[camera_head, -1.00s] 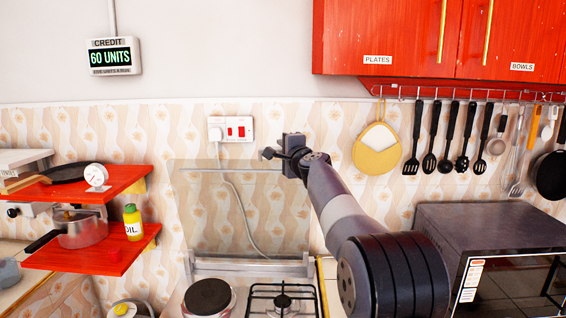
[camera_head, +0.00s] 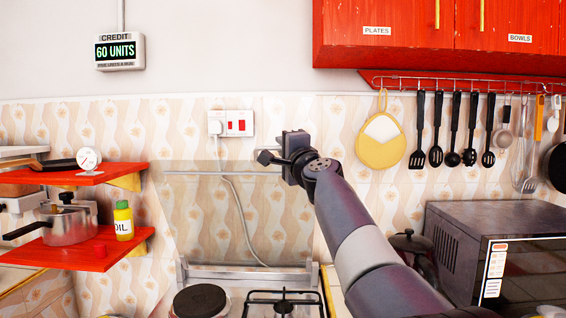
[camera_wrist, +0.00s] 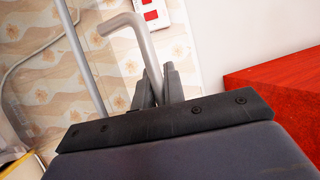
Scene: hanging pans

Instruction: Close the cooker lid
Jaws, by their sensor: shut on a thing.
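The cooker lid (camera_head: 205,220) is a clear glass panel standing upright behind the hob, with a thin metal rail along its top edge. The cooker (camera_head: 222,273) is below it, with a dark round hotplate and a gas burner grate visible. My gripper (camera_head: 272,158) is at the right end of the lid's top rail in the head view. In the wrist view my gripper (camera_wrist: 158,86) is shut on a grey bent metal bar (camera_wrist: 146,50), which passes between its fingers. Part of the lid's right side is hidden by my arm.
Red shelves (camera_head: 75,250) with a pot (camera_head: 70,222) and an oil bottle (camera_head: 123,221) stand at left. A microwave (camera_head: 500,220) and a dark pot (camera_head: 410,243) are at right. Red cupboards (camera_head: 420,45) and hanging utensils (camera_head: 455,130) are above.

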